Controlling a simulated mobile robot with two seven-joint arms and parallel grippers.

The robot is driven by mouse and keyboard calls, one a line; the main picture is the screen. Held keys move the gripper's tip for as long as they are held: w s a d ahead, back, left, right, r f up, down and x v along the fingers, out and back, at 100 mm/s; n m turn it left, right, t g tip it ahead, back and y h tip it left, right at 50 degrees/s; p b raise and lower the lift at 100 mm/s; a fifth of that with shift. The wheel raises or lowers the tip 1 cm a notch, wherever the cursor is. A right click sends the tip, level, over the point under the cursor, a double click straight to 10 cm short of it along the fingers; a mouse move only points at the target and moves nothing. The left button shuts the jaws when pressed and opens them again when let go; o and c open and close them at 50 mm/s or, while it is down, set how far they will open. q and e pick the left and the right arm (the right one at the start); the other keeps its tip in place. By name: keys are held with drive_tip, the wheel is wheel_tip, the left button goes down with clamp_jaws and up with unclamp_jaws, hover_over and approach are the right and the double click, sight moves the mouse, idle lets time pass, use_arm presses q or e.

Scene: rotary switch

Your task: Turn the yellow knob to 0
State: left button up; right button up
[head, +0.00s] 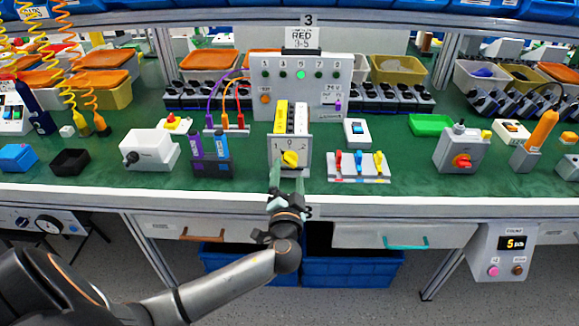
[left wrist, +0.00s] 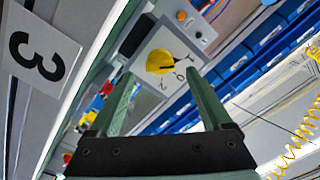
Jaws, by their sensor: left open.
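The yellow knob (head: 290,158) sits on the front plate of a light grey switch box (head: 276,165) at the middle of the green bench. The plate carries number marks around the knob, with 0 above it in the head view. I cannot tell surely which mark the knob points at. My left gripper (head: 287,182) is open just in front of the box, below the knob. In the left wrist view the knob (left wrist: 160,62) shows beyond and between the two open fingers (left wrist: 162,80), apart from them. My right gripper is not in view.
A purple-plug block (head: 211,160) stands close left of the box and a block with red, blue and yellow levers (head: 358,167) close right. A lit grey panel (head: 301,85) stands behind. The bench's white front edge (head: 400,203) runs under my left gripper.

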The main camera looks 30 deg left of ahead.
sight(289, 164)
use_arm(q)
drive_tip(key=shift+x, duration=1.65)
clamp_jaws()
